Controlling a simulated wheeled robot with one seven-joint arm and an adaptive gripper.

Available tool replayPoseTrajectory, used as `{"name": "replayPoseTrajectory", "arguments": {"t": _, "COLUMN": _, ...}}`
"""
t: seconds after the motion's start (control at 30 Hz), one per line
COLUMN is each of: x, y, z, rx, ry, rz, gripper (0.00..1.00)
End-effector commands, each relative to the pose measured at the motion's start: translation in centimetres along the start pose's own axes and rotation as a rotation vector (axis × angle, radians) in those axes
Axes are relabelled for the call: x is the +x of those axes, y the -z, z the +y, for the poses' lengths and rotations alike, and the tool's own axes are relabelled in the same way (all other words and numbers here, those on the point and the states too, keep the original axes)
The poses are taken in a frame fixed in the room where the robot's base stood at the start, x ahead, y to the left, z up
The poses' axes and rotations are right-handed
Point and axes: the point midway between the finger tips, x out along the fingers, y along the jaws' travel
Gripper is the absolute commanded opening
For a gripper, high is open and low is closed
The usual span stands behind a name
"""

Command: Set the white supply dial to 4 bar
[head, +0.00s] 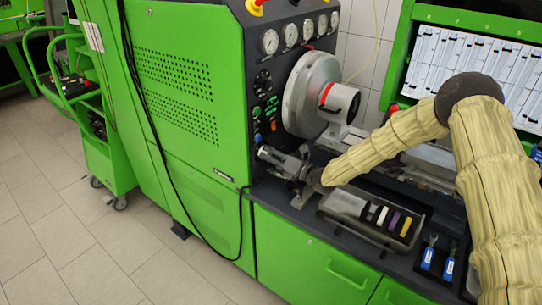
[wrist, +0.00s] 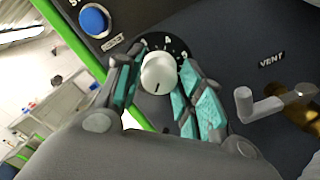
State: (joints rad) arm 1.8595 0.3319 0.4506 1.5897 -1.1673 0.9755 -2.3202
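The white supply dial (wrist: 158,73) is a round white knob on a dark panel, with a black scale ring (wrist: 178,46) and small white marks around it. A dark pointer line shows on the knob's lower side in the wrist view; the scale figures are too small to read surely. My gripper (wrist: 157,80) has its two teal-padded fingers apart, one on each side of the knob. Narrow dark gaps seem to show beside the knob, but contact is unclear. In the head view my gripper (head: 270,157) is at the green bench's front panel, and I cannot make out the dial there.
A blue button (wrist: 94,20) sits upper left of the dial. A grey lever handle (wrist: 262,105) and a VENT label (wrist: 271,60) are to its right. In the head view a tray (head: 352,205) with coloured pieces lies below my arm.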

Motion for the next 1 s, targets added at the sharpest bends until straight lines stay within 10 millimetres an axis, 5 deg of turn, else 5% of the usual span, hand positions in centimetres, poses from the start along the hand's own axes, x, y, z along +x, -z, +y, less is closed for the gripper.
{"name": "replayPoseTrajectory", "arguments": {"t": 0.13, "x": -0.02, "y": -0.01, "z": -0.02, "rx": 0.000, "ry": 0.000, "rz": 0.000, "gripper": 0.09}}
{"name": "replayPoseTrajectory", "arguments": {"t": 0.57, "x": -0.01, "y": 0.15, "z": -0.28, "rx": 0.080, "ry": 0.001, "rz": 0.000, "gripper": 0.09}}
{"name": "replayPoseTrajectory", "arguments": {"t": 1.0, "x": -0.01, "y": 0.33, "z": -0.42, "rx": 0.446, "ry": 0.008, "rz": 0.008, "gripper": 0.09}}
